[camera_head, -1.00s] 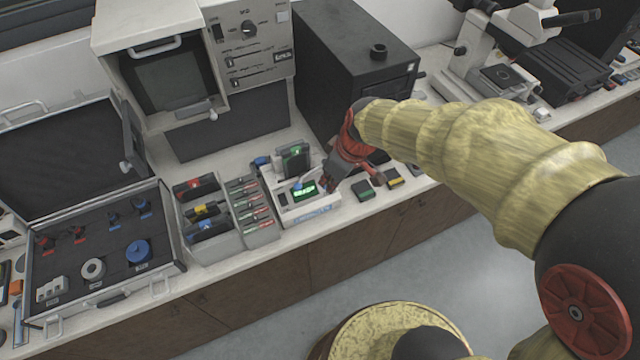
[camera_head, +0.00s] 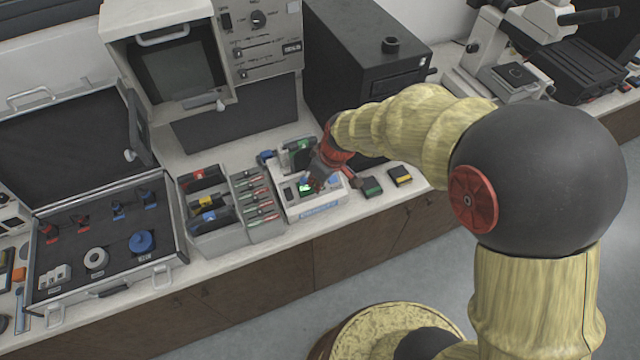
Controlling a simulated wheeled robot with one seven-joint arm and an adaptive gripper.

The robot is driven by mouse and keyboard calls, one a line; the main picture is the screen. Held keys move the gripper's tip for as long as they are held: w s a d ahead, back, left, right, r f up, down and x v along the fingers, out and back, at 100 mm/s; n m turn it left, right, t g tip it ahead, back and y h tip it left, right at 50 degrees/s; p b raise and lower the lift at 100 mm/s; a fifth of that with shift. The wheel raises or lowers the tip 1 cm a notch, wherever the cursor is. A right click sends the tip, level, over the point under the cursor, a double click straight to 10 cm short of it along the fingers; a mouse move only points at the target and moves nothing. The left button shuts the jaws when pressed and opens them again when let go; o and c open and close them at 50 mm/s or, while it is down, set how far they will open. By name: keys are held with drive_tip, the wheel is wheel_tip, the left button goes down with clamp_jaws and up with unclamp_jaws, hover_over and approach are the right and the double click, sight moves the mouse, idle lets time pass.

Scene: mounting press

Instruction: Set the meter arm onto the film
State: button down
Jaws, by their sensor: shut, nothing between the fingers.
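The white meter (camera_head: 318,207) stands on the counter near its front edge, with a lit green display (camera_head: 305,187) partly covered by my gripper. My gripper (camera_head: 316,184) is over the meter's top, shut and empty; whether it touches the meter I cannot tell. A dark upright piece with a green mark (camera_head: 290,157) stands at the back of the meter, partly behind my gripper. The meter arm and the film are not clearly made out; my gripper hides part of that area.
Left of the meter are a rack of small tools (camera_head: 256,205) and a tray of dark cartridges (camera_head: 207,215). An open case (camera_head: 100,250) lies further left. Green (camera_head: 371,187) and yellow (camera_head: 400,175) marked blocks sit right of the meter. A black box (camera_head: 365,60) stands behind.

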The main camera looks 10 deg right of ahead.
sight(306, 181)
drive_tip(key=shift+w+a+b, duration=0.3)
drive_tip(key=shift+w+a, duration=0.25)
drive_tip(key=shift+a, duration=0.2)
drive_tip(key=shift+w+a+b, duration=0.3)
drive_tip(key=shift+w+a, duration=0.25)
drive_tip(key=shift+a, duration=0.15)
drive_tip(key=shift+s, duration=0.1)
drive_tip(key=shift+d, duration=0.15)
